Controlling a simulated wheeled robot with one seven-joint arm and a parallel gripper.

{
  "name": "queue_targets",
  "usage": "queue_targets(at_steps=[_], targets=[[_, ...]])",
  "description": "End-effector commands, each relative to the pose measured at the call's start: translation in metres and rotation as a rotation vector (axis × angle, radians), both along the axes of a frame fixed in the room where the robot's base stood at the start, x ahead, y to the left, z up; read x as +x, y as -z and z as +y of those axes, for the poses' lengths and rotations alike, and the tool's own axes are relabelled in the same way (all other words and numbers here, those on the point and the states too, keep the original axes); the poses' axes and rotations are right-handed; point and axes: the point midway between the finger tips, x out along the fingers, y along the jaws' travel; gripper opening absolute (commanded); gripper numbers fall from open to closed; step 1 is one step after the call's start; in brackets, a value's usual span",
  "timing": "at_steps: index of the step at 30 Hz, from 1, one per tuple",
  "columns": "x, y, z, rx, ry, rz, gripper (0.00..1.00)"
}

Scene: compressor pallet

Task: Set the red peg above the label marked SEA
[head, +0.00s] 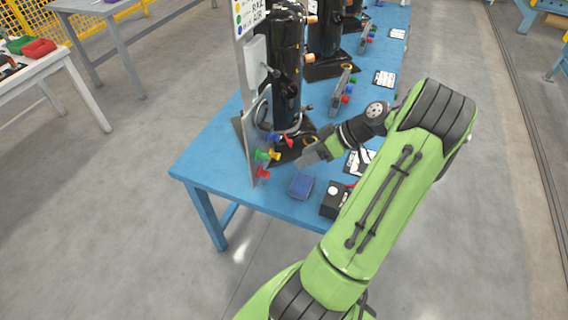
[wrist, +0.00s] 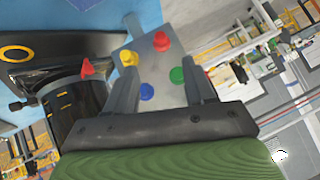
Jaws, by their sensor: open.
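A grey upright plate (head: 257,135) carries several coloured pegs at the near end of the blue table. A red peg (head: 262,173) is lowest on it in the head view; yellow (head: 262,155), green (head: 275,155) and blue (head: 272,137) pegs are above. In the wrist view the red peg (wrist: 161,41) stands out from the plate, seen between my fingers. My gripper (head: 303,159) is open and empty, right of the plate and facing it. A label board (head: 246,20) with coloured dots stands above; I cannot read SEA on it.
A black cylinder (head: 287,65) stands right behind the plate. A red pointed part (wrist: 88,67) shows left of my fingers. A blue block (head: 301,185) and a black box (head: 334,200) lie on the blue table (head: 208,158) near my arm. The table's near-left corner is clear.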

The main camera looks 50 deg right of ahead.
Motion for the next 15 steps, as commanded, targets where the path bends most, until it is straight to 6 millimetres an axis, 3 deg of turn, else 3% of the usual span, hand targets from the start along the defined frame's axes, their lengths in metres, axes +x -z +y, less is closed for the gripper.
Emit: queue_targets(at_steps=[3,15], targets=[[0.017,0.024,0.015,0.003,-0.006,0.0,0.54],[0.068,0.08,0.052,0.002,-0.004,0.001,0.54]])
